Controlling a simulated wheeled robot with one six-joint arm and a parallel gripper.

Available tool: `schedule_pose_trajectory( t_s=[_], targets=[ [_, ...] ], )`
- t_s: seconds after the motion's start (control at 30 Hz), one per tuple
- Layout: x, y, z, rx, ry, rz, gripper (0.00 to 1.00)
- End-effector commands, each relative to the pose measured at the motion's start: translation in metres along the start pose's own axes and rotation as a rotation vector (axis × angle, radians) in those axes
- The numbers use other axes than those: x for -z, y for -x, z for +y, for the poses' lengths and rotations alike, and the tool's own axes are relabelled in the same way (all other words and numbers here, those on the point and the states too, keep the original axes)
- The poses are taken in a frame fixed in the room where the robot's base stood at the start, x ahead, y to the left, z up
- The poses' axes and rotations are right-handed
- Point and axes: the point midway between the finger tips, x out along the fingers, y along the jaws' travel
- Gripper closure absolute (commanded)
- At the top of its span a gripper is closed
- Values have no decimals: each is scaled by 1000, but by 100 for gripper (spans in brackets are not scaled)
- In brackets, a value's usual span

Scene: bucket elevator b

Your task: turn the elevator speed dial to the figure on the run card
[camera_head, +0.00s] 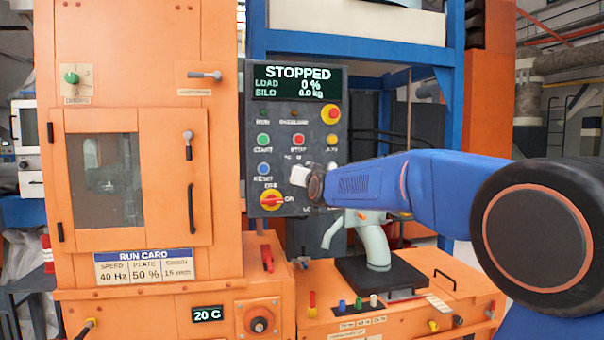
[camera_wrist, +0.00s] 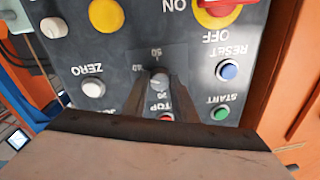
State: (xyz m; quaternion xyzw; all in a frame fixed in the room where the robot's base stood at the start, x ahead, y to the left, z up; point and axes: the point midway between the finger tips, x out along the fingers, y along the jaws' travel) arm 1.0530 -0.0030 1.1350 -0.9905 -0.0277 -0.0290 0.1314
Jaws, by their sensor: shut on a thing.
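The run card (camera_head: 146,266) hangs on the orange machine below its window and reads speed 40 Hz, plate 50 %, and a third figure of 15 mm. My gripper (camera_head: 308,182) is at the grey control panel (camera_head: 278,125), hiding the speed dial in the head view. In the wrist view, which is upside down, the small grey dial (camera_wrist: 159,79) sits between the two fingers of my gripper (camera_wrist: 160,90), shut on it. Small figures surround the dial; one looks like 50. Its pointer is too small to read surely.
The panel display (camera_head: 298,82) reads STOPPED, load 0 %, silo 0.0 kg. Close around the dial are the blue reset button (camera_wrist: 227,70), green start button (camera_wrist: 219,113), white zero button (camera_wrist: 93,88) and a partly hidden stop button. A red-and-yellow rotary switch (camera_head: 271,200) is below left.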

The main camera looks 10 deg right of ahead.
Motion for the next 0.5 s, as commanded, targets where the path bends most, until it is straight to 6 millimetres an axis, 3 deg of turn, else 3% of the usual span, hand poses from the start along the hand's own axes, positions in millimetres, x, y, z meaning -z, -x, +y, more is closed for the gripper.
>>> schedule_pose_trajectory(
  t_s=[0.5],
  targets=[
    [-1,0,0,-6,-105,5,97]
  ],
)
